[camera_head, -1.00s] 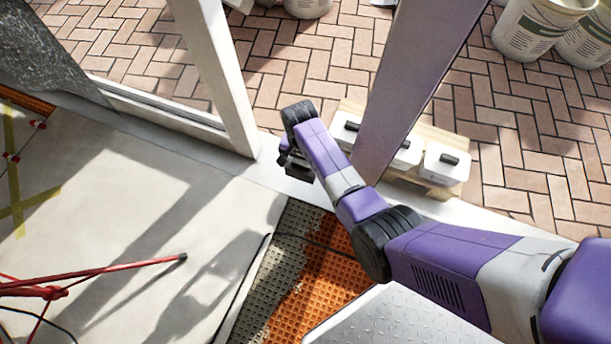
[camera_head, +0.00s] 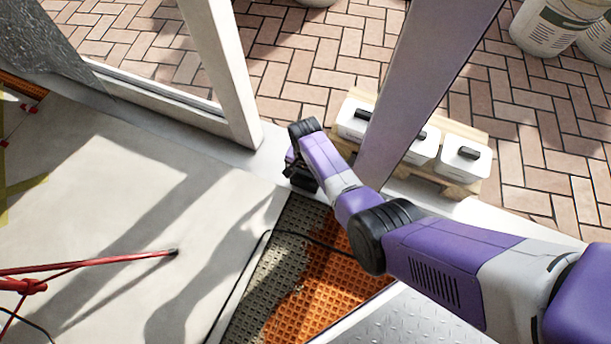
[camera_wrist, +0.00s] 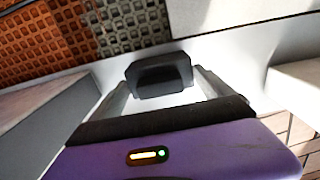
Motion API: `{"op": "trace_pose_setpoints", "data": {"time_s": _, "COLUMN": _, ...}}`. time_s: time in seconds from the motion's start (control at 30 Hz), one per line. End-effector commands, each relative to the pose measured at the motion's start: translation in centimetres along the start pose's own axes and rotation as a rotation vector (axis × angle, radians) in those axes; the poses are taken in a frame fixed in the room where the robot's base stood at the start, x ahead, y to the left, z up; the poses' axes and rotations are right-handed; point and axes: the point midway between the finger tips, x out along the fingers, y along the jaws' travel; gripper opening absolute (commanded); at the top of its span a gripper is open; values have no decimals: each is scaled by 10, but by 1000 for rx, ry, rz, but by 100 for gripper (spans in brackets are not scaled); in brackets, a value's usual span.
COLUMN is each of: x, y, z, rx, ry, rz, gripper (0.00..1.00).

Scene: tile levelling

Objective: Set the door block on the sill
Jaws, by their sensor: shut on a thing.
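The door block (camera_wrist: 158,82) is a small dark grey, wedge-like piece between my two fingers in the wrist view. My gripper (camera_wrist: 161,76) is shut on it. In the head view my gripper (camera_head: 301,178) hangs over the inner side of the doorway sill, by the corner of the orange and grey matting. The sill (camera_head: 264,160) is a pale strip across the opening; it also shows behind the block in the wrist view (camera_wrist: 222,62). I cannot tell whether the block touches the sill. In the head view my gripper partly hides the block.
A white post (camera_head: 222,75) stands left of my gripper and a purple-grey upright (camera_head: 420,85) right of it. White cases (camera_head: 463,163) sit on a pallet outside. Orange matting (camera_head: 325,290) lies inside. A red-legged stand (camera_head: 90,265) is on the pale floor at left.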

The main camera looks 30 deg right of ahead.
Motion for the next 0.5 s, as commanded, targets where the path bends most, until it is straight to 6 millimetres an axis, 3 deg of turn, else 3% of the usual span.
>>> {"op": "trace_pose_setpoints", "data": {"time_s": 0.4, "x": 5, "y": -1, "z": -1, "rx": 0, "ry": 2, "rz": -2, "gripper": 18}}
{"op": "trace_pose_setpoints", "data": {"time_s": 0.43, "x": 6, "y": 0, "z": -1, "rx": 0, "ry": 1, "rz": -1, "gripper": 94}}
{"op": "trace_pose_setpoints", "data": {"time_s": 0.5, "x": 6, "y": 0, "z": -1, "rx": 0, "ry": 2, "rz": -1, "gripper": 100}}
